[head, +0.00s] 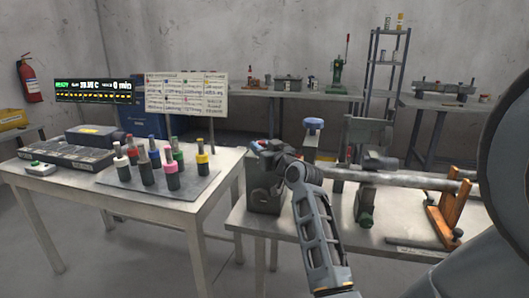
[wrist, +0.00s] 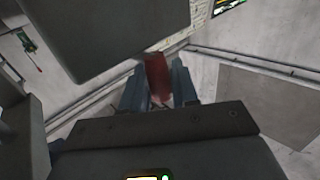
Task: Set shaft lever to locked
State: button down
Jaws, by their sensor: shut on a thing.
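My gripper (wrist: 157,88) shows in the wrist view with its two blue-grey fingers on either side of a red handle, which I take to be the shaft lever (wrist: 158,74). The fingers are shut on it. In the head view my gripper and wrist are over the top of the dark grey machine housing (head: 264,196) at the left end of the right table. My own arm hides much there, and the lever's setting cannot be read. A long grey shaft (head: 410,179) lies level to the right of the housing.
An orange stand (head: 452,208) is under the shaft's right part. A gap separates the tables. Shelves and benches line the back wall.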

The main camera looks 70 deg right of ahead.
jog(key=shift+s+d, duration=0.1)
jog(key=shift+s, duration=0.1)
dwell(0.3)
jog(key=c, duration=1)
grip_release()
jog(key=b+v, duration=0.1)
jog(key=v, duration=0.7)
jog(key=shift+d, duration=0.1)
